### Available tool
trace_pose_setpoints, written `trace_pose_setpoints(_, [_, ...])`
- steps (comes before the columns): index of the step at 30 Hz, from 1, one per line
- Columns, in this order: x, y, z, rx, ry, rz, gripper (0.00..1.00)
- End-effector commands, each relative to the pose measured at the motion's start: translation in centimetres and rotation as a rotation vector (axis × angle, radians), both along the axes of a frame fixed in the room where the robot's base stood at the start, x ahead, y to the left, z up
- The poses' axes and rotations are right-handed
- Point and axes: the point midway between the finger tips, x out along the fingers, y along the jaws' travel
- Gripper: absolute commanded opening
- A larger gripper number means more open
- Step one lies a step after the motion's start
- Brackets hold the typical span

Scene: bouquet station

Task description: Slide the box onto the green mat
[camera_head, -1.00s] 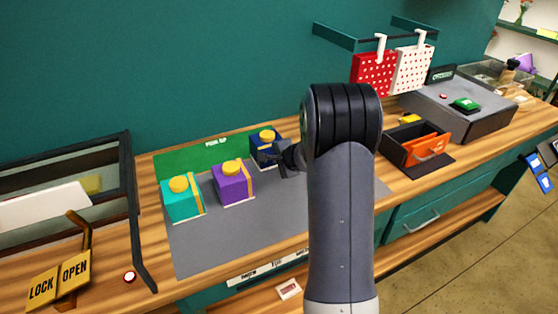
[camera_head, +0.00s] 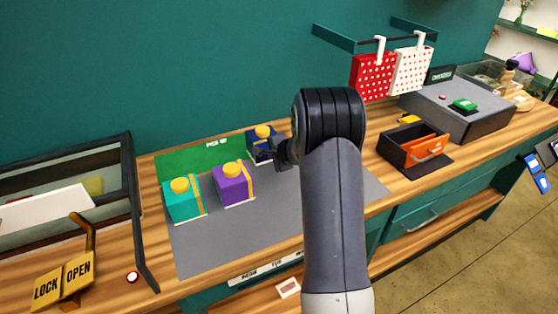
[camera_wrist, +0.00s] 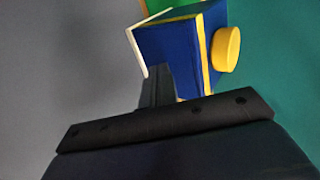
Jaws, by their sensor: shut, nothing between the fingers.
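The navy blue box (camera_head: 260,146) with a yellow knob and yellow ribbon stands upright at the right end of the green mat (camera_head: 185,160). How much of its base is over the mat is hidden. My gripper (camera_head: 282,152) is at the box's right side, mostly hidden behind my arm in the head view. In the wrist view the shut gripper (camera_wrist: 158,88) is against or very close to the blue box (camera_wrist: 170,48), with nothing held. A bit of green mat (camera_wrist: 176,3) shows beyond the box.
A purple box (camera_head: 234,184) and a teal box (camera_head: 182,202) stand on the grey surface (camera_head: 225,235) in front of the green mat. A black-framed case (camera_head: 130,190) is at the left. An open-topped tray with an orange front (camera_head: 427,150) is at the right.

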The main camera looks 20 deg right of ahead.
Motion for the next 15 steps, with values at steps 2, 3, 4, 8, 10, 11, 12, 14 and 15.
trace_pose_setpoints(2, [0.18,0.04,0.04,-0.001,0.0,0.001,0.0])
trace_pose_setpoints(3, [0.2,0.05,0.02,-0.001,0.0,0.001,0.0])
trace_pose_setpoints(4, [0.22,0.05,0.0,-0.001,0.0,0.001,0.0])
trace_pose_setpoints(8, [0.22,0.05,-0.01,-0.001,0.0,0.001,0.0])
trace_pose_setpoints(10, [0.21,0.05,-0.02,-0.001,0.0,0.001,0.0])
trace_pose_setpoints(11, [0.22,0.05,-0.01,-0.001,0.0,0.001,0.0])
trace_pose_setpoints(12, [0.25,0.05,0.0,0.0,0.0,0.001,0.0])
trace_pose_setpoints(14, [0.4,0.06,0.04,0.0,0.0,0.001,0.0])
trace_pose_setpoints(15, [0.55,0.08,0.06,0.0,0.001,0.001,0.0])
